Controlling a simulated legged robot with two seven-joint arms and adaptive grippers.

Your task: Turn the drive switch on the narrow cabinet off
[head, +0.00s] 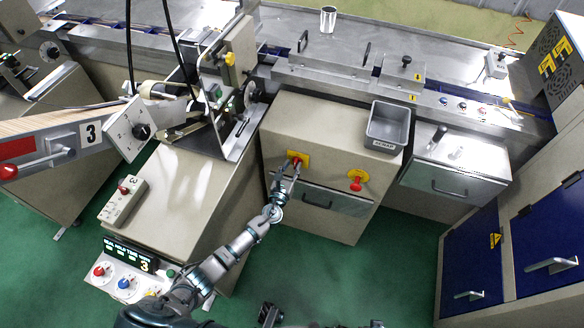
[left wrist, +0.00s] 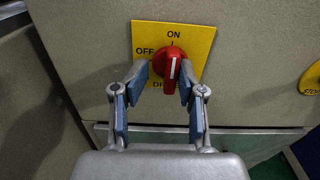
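The drive switch is a red rotary knob (left wrist: 172,66) on a yellow plate (left wrist: 200,42) marked ON at the top and OFF at the left; the lower label is partly hidden. Its grip stands upright, and the white line is nearly vertical, in line with the ON mark. In the head view the yellow plate (head: 305,157) is on the front of the narrow cabinet (head: 285,125). My left gripper (left wrist: 163,82) is open, with one fingertip on each side of the knob's lower part. I cannot tell whether they touch it.
A red switch on a yellow plate (head: 357,180) sits to the right on the same cabinet, above a drawer handle (head: 318,202). A control box (head: 124,200) and blue cabinet doors (head: 470,262) flank the green floor.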

